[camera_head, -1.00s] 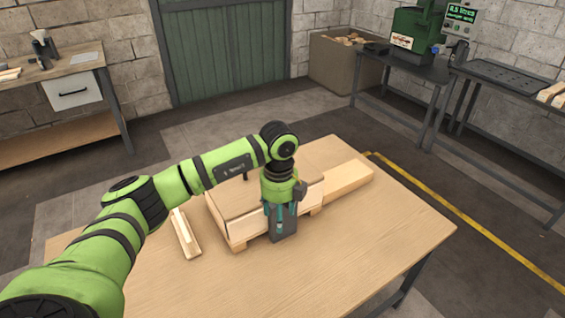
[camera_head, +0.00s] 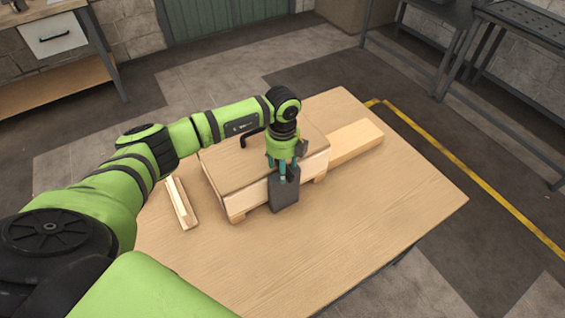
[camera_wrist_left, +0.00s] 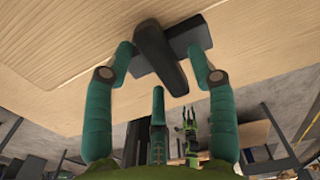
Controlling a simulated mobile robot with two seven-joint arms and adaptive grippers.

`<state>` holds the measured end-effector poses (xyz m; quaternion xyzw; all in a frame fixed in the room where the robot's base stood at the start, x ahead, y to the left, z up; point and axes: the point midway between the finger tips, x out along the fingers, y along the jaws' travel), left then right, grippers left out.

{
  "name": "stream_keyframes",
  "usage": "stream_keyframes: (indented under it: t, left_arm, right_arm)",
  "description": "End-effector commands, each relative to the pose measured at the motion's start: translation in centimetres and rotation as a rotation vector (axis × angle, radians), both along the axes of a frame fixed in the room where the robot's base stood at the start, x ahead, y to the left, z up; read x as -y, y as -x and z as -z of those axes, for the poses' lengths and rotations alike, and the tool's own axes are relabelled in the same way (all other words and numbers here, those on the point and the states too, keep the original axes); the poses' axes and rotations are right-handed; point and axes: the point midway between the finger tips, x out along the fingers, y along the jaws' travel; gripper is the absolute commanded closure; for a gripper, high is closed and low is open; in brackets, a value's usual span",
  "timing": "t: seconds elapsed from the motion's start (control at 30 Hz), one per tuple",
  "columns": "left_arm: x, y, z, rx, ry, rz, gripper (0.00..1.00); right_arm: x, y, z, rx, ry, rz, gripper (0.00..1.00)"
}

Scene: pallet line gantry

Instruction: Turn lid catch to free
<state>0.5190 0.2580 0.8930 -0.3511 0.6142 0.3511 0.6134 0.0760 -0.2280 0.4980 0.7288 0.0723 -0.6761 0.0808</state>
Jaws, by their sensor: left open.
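A wooden crate (camera_head: 250,196) with a flat lid (camera_head: 226,167) sits on the table. A dark grey catch plate (camera_head: 285,197) is on its front face. In the left wrist view a black catch lever (camera_wrist_left: 158,62) lies across the dark plate (camera_wrist_left: 192,40). My left gripper (camera_head: 283,172) is at the front of the crate, by the upper part of the plate. Its teal fingers (camera_wrist_left: 165,80) are open and spread on both sides of the lever, with visible gaps. A small green, fingered shape, apparently my right gripper (camera_wrist_left: 190,120), is far behind; its jaw state is unclear.
A black handle (camera_head: 252,136) stands on the lid, close to my left arm. A wooden block (camera_head: 357,140) lies right of the crate and wooden strips (camera_head: 181,204) lie left. The front of the table (camera_head: 300,255) is clear.

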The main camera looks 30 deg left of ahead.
Motion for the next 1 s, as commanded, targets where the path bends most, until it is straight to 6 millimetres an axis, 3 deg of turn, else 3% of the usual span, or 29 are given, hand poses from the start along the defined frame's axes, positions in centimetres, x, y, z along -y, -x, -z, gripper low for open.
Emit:
stream_keyframes:
  t: [0.1, 0.27, 0.37, 0.4, 0.43, 0.77, 1.0]
  left_arm:
    - [0.0, 0.0, 0.2, 0.0, 0.0, 0.001, 0.43]
    - [0.0, 0.0, 0.2, 0.0, 0.0, 0.001, 0.43]
    - [0.0, 0.0, 0.2, 0.0, 0.0, 0.001, 0.79]
    - [0.0, 0.0, 0.2, 0.0, 0.0, 0.001, 0.95]
    - [0.0, 0.0, 0.2, 0.0, 0.0, 0.001, 1.0]
    - [0.0, 0.0, 0.3, 0.001, -0.001, 0.018, 1.0]
    - [-0.1, -0.1, 0.5, 0.001, -0.001, 0.125, 1.0]
  right_arm:
    - [-0.1, -1.5, -0.2, 0.026, -0.003, 0.001, 0.6]
    - [-0.3, -2.0, -0.2, 0.034, -0.006, 0.001, 0.6]
    - [-0.5, -1.8, -0.1, 0.03, -0.008, 0.003, 0.6]
    - [-0.6, -1.7, -0.1, 0.028, -0.008, 0.003, 0.6]
    - [-0.7, -1.6, -0.1, 0.026, -0.01, 0.004, 0.6]
    - [-0.9, -0.6, 0.2, 0.01, -0.012, 0.004, 0.6]
    - [-0.8, -0.6, 1.2, 0.011, -0.011, 0.003, 0.6]
